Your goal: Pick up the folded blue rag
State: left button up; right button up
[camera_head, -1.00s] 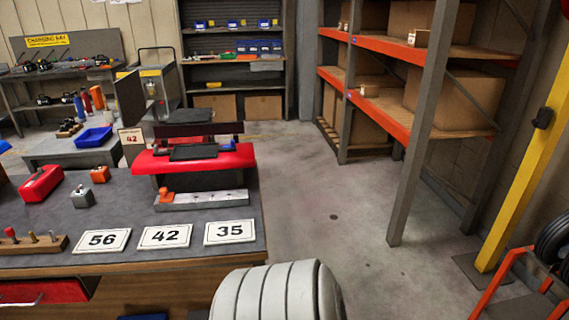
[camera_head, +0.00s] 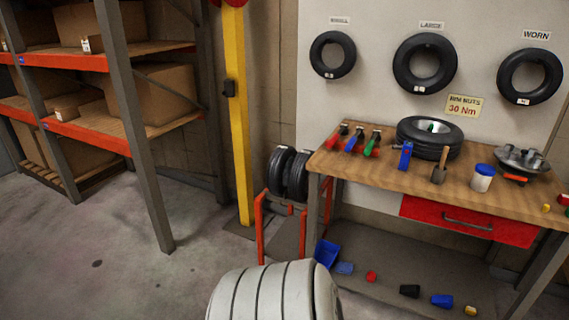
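A small, light blue, flat thing (camera_head: 344,268) lies on the grey lower shelf under the wooden workbench, beside a blue bin. It may be the folded blue rag, but it is too small to be sure. Another small blue thing (camera_head: 442,300), darker and block-like, lies further right on the same shelf. Neither of my grippers is in view. A pale ribbed part of my own body fills the bottom middle of the picture.
The workbench (camera_head: 400,178) holds a tire (camera_head: 430,137), brushes and a white jar (camera_head: 482,178). A red drawer (camera_head: 468,220) hangs under its top. A red tire rack (camera_head: 262,235) and a yellow post (camera_head: 240,150) stand left of it.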

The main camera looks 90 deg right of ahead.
aim_at(343, 268)
jog(key=z, duration=3.3)
jog(key=i+l+u, duration=0.1)
jog(key=i, duration=0.1)
